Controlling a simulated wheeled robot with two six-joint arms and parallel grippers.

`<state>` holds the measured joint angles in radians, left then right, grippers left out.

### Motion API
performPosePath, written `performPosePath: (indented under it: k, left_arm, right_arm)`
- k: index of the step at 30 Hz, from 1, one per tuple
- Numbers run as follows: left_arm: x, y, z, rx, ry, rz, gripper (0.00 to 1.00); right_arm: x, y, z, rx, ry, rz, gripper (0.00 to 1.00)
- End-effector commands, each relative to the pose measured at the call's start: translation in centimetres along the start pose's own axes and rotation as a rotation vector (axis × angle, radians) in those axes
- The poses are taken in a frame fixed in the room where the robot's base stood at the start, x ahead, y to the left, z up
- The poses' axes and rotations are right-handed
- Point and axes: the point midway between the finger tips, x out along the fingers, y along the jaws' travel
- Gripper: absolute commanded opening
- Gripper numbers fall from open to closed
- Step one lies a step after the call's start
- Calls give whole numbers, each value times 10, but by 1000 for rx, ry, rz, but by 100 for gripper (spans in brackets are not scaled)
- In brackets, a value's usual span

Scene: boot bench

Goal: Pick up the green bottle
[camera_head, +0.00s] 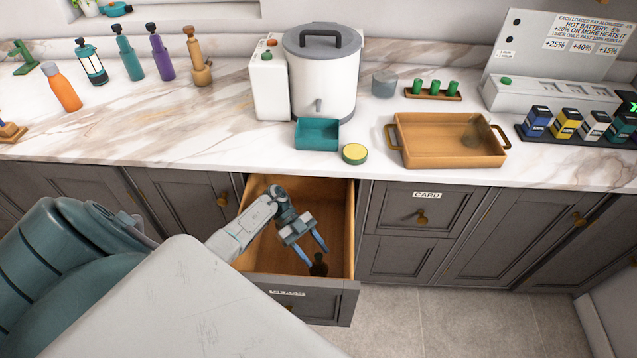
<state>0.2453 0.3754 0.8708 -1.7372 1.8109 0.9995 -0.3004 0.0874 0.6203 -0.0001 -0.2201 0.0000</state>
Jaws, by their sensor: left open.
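My left gripper (314,254) is open and empty, reaching down into the open drawer (349,230), its blue fingers pointing down. A small dark bottle-like object (319,266) stands in the drawer just by the fingertips; its colour is too dark to tell, and I cannot tell whether the fingers are around it or above it. On the counter at the back left stands a teal-green bottle (130,58), upright, with a purple bottle (161,57) beside it. My right gripper is not in view.
The counter (190,125) holds an orange bottle (62,88), a tan bottle (198,62), a white pot (322,75), a teal bin (317,134), a round yellow tin (354,154) and a wooden tray (450,158). Drawer walls surround my gripper. The floor (450,325) at right is clear.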

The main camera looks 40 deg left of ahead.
Motion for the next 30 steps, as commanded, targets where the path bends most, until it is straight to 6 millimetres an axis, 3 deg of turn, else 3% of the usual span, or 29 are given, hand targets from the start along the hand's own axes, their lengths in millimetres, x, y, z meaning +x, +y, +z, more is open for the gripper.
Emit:
performPosePath:
  k: [7, 15, 23, 30]
  left_arm:
    - [37, 0, -1, 1, 3, 1, 49]
    - [43, 0, 0, 1, -1, -1, 49]
    - [43, 0, 0, 2, 0, -1, 0]
    - [43, 0, 0, 3, 0, -1, 0]
  right_arm:
    - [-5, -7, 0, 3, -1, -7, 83]
    - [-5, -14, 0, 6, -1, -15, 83]
    - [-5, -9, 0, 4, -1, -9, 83]
    - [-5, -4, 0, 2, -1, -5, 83]
